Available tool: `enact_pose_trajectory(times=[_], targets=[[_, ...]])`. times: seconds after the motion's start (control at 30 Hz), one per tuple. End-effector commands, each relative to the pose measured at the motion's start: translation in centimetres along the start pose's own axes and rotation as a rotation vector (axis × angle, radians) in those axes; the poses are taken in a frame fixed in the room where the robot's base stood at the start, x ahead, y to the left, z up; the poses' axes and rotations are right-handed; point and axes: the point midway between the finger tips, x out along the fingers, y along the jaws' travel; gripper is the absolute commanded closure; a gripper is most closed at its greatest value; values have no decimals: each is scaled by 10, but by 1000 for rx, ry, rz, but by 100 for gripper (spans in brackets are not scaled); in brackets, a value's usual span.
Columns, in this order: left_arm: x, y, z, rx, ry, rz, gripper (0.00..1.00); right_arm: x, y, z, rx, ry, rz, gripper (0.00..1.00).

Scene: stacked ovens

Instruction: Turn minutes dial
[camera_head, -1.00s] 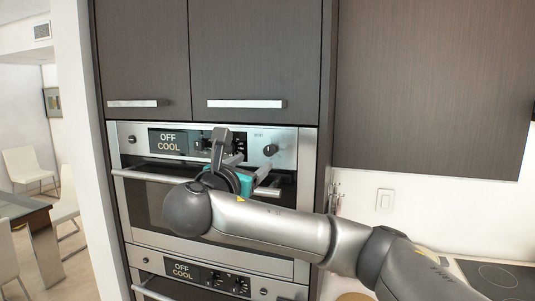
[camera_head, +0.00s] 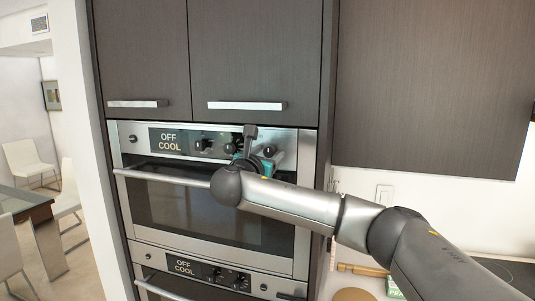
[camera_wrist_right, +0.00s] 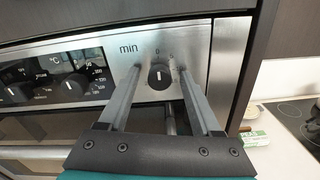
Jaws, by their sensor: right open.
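The minutes dial (camera_wrist_right: 160,77) is a round black knob with a white mark, at the right end of the upper oven's steel panel, beside the printed "min". It also shows in the head view (camera_head: 269,150), beside my gripper. My right gripper (camera_wrist_right: 159,73) is open, with one finger on each side of the dial in the wrist view. I cannot tell whether the fingers touch the dial or how far off the panel they are. In the head view my right gripper (camera_head: 262,145) is in front of the panel's right part. My left gripper is not in view.
The upper oven (camera_head: 200,215) has a display reading OFF COOL and a long door handle (camera_head: 165,175) below the panel. A temperature dial (camera_wrist_right: 75,87) sits left of the minutes dial. A second oven (camera_head: 190,267) is below. Dark cabinets (camera_head: 245,55) are above.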

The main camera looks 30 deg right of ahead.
Motion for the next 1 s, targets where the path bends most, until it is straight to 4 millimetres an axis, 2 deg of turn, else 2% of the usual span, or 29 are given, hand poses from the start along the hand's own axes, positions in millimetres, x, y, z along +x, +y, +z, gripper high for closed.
enact_pose_trajectory(times=[0.07, 0.67, 1.0], targets=[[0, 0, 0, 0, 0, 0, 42, 0, 0, 0, 0, 0, 0, 34], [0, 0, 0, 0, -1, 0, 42, 0, 0, 0, 0, 0, -1, 100], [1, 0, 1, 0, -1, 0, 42, 0, 0, 0, 7, 0, -1, 100]])
